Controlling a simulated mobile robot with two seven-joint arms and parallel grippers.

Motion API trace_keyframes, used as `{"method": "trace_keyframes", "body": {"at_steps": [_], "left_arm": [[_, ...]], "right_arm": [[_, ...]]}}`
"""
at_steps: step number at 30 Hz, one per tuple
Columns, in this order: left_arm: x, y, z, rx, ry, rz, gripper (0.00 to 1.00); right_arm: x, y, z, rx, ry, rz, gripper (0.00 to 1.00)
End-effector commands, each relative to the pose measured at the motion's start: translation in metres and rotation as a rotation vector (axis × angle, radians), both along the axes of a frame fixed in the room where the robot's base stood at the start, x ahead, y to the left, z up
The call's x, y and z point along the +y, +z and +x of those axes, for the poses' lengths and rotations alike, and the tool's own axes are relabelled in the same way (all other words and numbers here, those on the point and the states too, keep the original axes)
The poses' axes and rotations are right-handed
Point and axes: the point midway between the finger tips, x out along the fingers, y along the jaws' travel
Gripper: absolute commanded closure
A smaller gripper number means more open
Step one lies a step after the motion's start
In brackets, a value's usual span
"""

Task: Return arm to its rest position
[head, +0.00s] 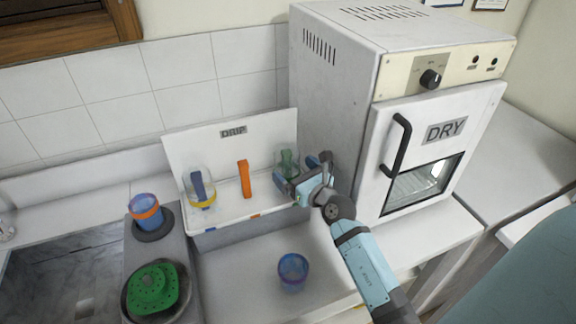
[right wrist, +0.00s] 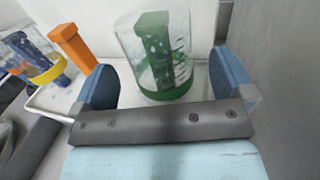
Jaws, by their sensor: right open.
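My right arm reaches in from the lower right of the head view. My right gripper (head: 303,176) is open at the right end of the white drip rack (head: 228,211). A clear glass with a green band (right wrist: 182,52) sits on a green peg just beyond the open fingers in the right wrist view; its green peg (head: 287,160) is partly hidden by the gripper in the head view. I cannot tell whether the fingers touch the glass. My left gripper is not in view.
A glass with a yellow band (head: 203,202) sits over a blue peg; the orange peg (head: 244,180) is bare. A blue-purple glass (head: 293,270) stands on the counter in front. The DRY oven (head: 440,130) is close on the right. An orange-banded blue cup (head: 146,212) and green piece (head: 155,288) are left.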

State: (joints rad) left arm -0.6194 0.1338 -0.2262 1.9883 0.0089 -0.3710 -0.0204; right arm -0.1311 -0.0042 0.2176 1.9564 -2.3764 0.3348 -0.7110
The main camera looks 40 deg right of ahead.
Motion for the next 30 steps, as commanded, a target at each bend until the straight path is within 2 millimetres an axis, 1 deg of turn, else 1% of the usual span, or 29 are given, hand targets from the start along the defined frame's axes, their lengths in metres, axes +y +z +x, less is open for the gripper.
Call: {"method": "trace_keyframes", "body": {"at_steps": [1, 6, 9, 12, 15, 18, 30], "left_arm": [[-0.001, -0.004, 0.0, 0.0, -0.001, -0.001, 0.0], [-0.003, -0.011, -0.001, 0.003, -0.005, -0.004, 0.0], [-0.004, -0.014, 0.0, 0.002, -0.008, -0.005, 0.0], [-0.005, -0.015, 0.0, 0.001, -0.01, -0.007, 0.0], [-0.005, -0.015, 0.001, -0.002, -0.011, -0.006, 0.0], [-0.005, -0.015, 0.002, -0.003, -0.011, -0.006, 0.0], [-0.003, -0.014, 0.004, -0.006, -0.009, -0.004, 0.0]], "right_arm": [[0.0, -0.003, -0.014, 0.002, 0.0, 0.001, 0.0], [0.0, -0.004, -0.053, 0.003, 0.0, 0.0, 0.0], [-0.001, -0.003, -0.073, 0.003, 0.0, 0.001, 0.0], [-0.001, -0.003, -0.087, 0.002, 0.0, 0.0, 0.0], [-0.001, -0.002, -0.096, 0.001, 0.0, 0.0, 0.0], [-0.001, -0.001, -0.1, 0.0, 0.001, 0.0, 0.0], [-0.001, -0.001, -0.1, 0.0, 0.001, 0.0, 0.0]]}}
